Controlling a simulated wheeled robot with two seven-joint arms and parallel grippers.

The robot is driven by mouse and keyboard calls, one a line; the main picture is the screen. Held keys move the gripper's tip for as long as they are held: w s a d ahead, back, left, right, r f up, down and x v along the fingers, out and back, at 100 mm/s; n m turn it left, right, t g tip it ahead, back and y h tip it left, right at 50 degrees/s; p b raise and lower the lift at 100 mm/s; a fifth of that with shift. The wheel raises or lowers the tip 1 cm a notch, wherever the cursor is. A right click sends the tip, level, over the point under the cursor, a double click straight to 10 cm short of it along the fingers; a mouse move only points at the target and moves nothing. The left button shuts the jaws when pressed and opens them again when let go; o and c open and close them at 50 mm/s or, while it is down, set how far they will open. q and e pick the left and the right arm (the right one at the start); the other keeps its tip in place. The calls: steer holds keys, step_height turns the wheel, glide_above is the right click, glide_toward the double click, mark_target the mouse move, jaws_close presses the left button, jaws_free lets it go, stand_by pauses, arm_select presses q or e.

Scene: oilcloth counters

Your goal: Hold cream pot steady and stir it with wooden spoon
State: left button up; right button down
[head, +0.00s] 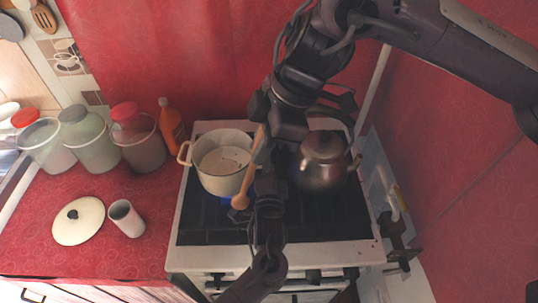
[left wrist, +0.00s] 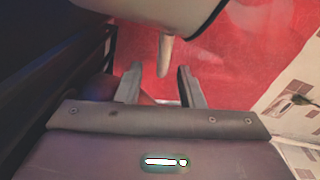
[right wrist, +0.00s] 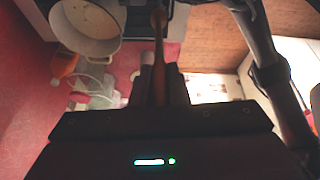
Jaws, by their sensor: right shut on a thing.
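The cream pot (head: 222,163) stands upright on the left of the stove, with pale contents inside. It also shows in the right wrist view (right wrist: 88,28). The wooden spoon (head: 247,183) hangs bowl down outside the pot, over its right side in the head view. My right gripper (right wrist: 158,82) is shut on the spoon's handle. My left gripper (left wrist: 160,78) is open, and a cream pot handle (left wrist: 165,52) projects between its fingertips; I cannot tell whether they touch it. In the head view my arms hide the left gripper and the pot's right handle.
A metal kettle (head: 324,160) stands on the stove's right side. Several jars (head: 90,138) and an orange bottle (head: 171,124) line the counter's back. A cream lid (head: 79,220) and a grey cup (head: 126,218) rest left of the stove. The front counter is clear.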

arm_select(q)
steer(key=shift+w, duration=1.7)
jaws_close()
